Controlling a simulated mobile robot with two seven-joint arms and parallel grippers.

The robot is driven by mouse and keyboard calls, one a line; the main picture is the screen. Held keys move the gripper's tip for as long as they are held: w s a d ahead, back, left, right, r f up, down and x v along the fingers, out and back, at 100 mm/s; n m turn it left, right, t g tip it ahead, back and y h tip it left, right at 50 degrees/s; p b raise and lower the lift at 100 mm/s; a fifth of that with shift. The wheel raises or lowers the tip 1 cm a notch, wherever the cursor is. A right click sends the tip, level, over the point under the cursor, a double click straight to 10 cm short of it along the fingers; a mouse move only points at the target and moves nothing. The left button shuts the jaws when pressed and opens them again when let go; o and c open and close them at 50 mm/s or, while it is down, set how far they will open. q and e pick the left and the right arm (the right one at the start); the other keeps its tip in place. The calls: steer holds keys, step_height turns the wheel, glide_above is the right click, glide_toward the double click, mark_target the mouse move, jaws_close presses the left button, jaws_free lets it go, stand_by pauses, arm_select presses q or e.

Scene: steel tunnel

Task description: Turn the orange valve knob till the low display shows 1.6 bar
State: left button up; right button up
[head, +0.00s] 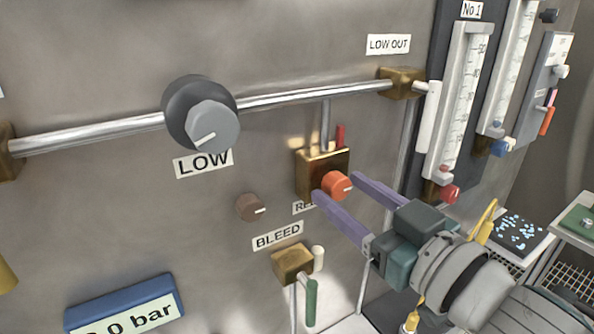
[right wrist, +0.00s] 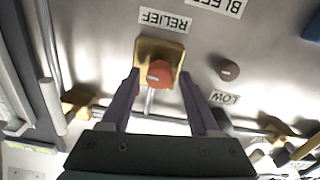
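The orange valve knob (head: 336,185) sits on a brass block (head: 311,162) on the steel wall, its white mark pointing right in the head view. It also shows in the right wrist view (right wrist: 160,73), beside a RELIEF label. My right gripper (head: 335,188) is open, with one purple finger on each side of the knob. Its fingertips also flank the knob in the right wrist view (right wrist: 160,76); I cannot tell whether they touch it. My left gripper is not in view.
A large grey knob (head: 212,125) labelled LOW is on the horizontal pipe (head: 300,96). A small brown knob (head: 250,207) lies left of the orange one. A green-handled bleed valve (head: 311,302) is below. Flow tubes (head: 463,95) with red and blue knobs stand at right.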

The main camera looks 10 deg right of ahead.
jaws_close()
steer(key=shift+n, duration=0.3)
stand_by(0.3)
steer(key=n, duration=0.2)
steer(key=shift+n+b, duration=0.3)
steer(key=shift+n, duration=0.1)
steer(key=n+b, duration=0.1)
steer(key=n, duration=0.3)
steer(key=shift+n, duration=0.3)
steer(key=n, duration=0.4)
steer(key=shift+b, duration=0.4)
steer(key=shift+n, duration=1.4)
